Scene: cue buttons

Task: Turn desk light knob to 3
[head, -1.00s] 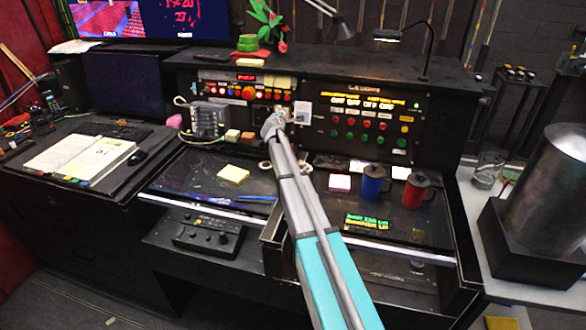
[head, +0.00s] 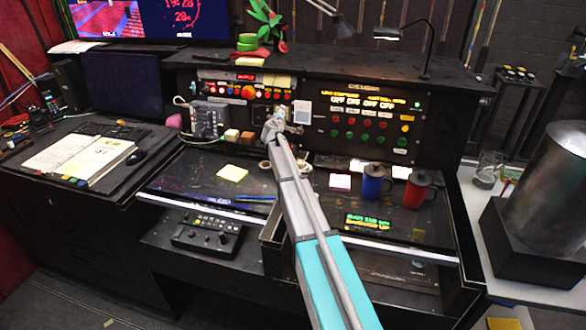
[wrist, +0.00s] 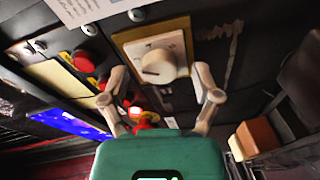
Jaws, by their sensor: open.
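The white round knob (wrist: 157,65) sits on a white square dial face with a yellowish backing plate in the wrist view. A pointer ridge shows on it; the marks around it are too small to read. My gripper (wrist: 160,76) is open, with one finger to each side of the knob and a gap on both sides. In the head view my gripper (head: 276,124) is at the front of the black control panel (head: 318,152), left of a white paper note (head: 302,112). It hides most of the knob there.
Red buttons (wrist: 84,61) sit left of the knob in the wrist view. Orange-brown blocks (wrist: 258,137) are at lower right. On the desk, a blue mug (head: 373,183) and a red mug (head: 417,189) stand right of my arm. A yellow note pad (head: 232,173) lies left.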

